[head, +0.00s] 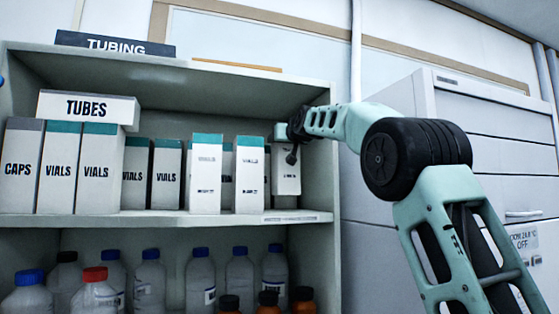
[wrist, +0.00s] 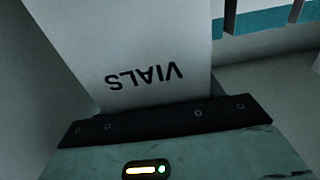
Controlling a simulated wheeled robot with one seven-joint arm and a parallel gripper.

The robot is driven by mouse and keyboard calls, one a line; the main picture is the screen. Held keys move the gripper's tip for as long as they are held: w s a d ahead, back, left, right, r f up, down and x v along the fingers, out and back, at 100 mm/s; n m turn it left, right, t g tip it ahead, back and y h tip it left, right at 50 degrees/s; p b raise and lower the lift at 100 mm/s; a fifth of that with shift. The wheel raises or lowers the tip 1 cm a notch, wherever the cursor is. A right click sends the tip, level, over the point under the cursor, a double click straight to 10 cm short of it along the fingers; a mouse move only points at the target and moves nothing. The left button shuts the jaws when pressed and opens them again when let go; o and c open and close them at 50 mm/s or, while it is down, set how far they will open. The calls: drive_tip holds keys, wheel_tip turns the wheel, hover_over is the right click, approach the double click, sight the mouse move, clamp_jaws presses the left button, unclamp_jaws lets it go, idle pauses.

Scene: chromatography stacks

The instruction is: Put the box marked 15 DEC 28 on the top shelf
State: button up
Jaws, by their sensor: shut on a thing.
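My gripper (head: 291,142) is at the right end of the upper visible shelf, near its side wall. It is shut on a white box marked VIALS (head: 287,178), holding it from above. In the wrist view, the VIALS box (wrist: 145,45) shows its lettering upside down, beyond my dark gripper edge (wrist: 165,120). No date is readable on it, and I cannot tell whether its base touches the shelf. The shelf board (head: 150,226) bears a row of boxes. The cabinet's top panel (head: 190,72) is above them.
Two VIALS boxes with teal tops (head: 207,172) (head: 250,180) stand left of my gripper. A TUBES box (head: 88,108) lies across boxes at the left. Bottles (head: 200,275) fill the lower shelf. A grey cabinet (head: 385,235) stands at the right.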

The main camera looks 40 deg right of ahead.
sight(284, 154)
drive_tip(key=shift+f, duration=2.3)
drive_tip(key=shift+f+b, duration=0.15)
drive_tip(key=shift+b, duration=0.2)
drive_tip(key=o, duration=1.6)
drive_tip(key=shift+c, duration=0.2)
